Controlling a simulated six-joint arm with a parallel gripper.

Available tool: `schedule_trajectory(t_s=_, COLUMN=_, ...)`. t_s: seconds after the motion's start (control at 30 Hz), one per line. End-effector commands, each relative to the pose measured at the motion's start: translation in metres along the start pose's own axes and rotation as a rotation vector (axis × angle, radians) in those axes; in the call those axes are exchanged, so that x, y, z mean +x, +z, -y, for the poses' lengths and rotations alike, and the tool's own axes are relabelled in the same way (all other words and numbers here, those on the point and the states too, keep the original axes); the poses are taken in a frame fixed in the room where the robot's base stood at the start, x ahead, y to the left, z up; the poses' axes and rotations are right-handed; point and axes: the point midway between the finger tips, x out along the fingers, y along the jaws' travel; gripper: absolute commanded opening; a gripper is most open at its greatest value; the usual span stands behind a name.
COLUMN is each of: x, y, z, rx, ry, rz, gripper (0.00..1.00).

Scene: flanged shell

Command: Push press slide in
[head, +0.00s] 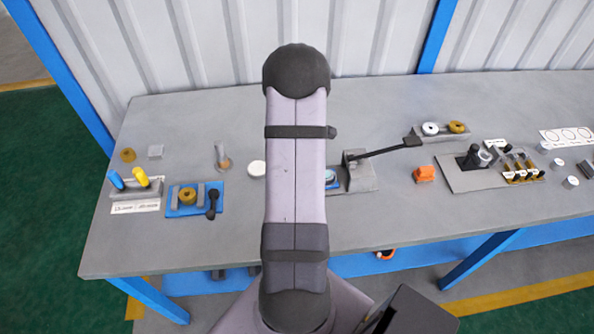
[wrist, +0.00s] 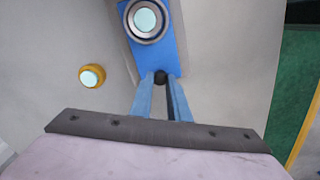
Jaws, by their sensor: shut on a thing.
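In the wrist view the blue press slide (wrist: 152,58) runs upward between darker grey edges. A silver ring (wrist: 146,20) with a pale centre sits on it near the top of the picture. The slide's black knob (wrist: 161,77) is at its near end. My gripper (wrist: 161,80) is shut on this knob, one blue finger on each side. In the head view the slide (head: 331,179) shows only partly at the right edge of my arm, beside the grey press (head: 358,178) with its long black lever (head: 385,151). My arm hides my gripper and the knob there.
A yellow ring (wrist: 92,76) with a pale centre lies left of the slide in the wrist view. The table edge is at the right there. In the head view an orange block (head: 424,174) lies right of the press, and a blue fixture (head: 181,209) stands at the left.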

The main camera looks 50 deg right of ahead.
Motion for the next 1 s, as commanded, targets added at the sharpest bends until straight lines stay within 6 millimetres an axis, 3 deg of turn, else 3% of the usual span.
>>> schedule_trajectory(t_s=0.4, x=0.000, y=0.083, z=-0.035, rx=0.006, ry=0.001, rz=0.001, gripper=0.00)
schedule_trajectory(t_s=0.53, x=0.000, y=0.095, z=-0.039, rx=0.002, ry=0.001, rz=0.001, gripper=0.00)
schedule_trajectory(t_s=0.8, x=-0.001, y=0.097, z=-0.041, rx=-0.001, ry=0.004, rz=0.003, gripper=0.00)
schedule_trajectory(t_s=0.83, x=-0.001, y=0.097, z=-0.041, rx=-0.001, ry=0.004, rz=0.003, gripper=0.18)
schedule_trajectory(t_s=0.9, x=-0.001, y=0.097, z=-0.041, rx=-0.001, ry=0.004, rz=0.003, gripper=0.35)
schedule_trajectory(t_s=1.0, x=-0.001, y=0.096, z=-0.040, rx=0.000, ry=0.003, rz=0.002, gripper=0.35)
